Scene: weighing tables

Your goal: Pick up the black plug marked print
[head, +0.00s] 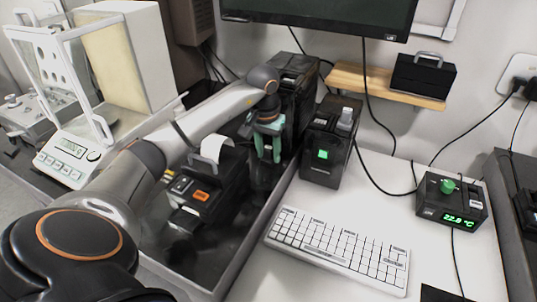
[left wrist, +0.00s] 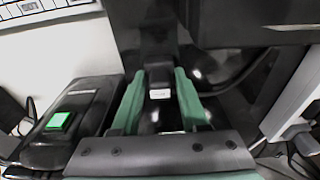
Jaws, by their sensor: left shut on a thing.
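My left gripper (head: 266,154) reaches down into the dark tray, between the printer and the black box with the green button. In the left wrist view its two green fingers (left wrist: 158,76) are closed on the sides of a black plug (left wrist: 159,78). The plug carries a small white label whose writing is too small to read. In the head view the plug is hidden by the fingers and wrist. I cannot tell whether the plug is still seated in something. My right gripper is in neither view.
A black printer (head: 207,188) with a paper roll stands left of the gripper. The black box with a lit green button (head: 322,154) stands close on the right. A white keyboard (head: 338,248), a temperature unit (head: 449,200) and a balance (head: 75,150) are around. Cables hang behind.

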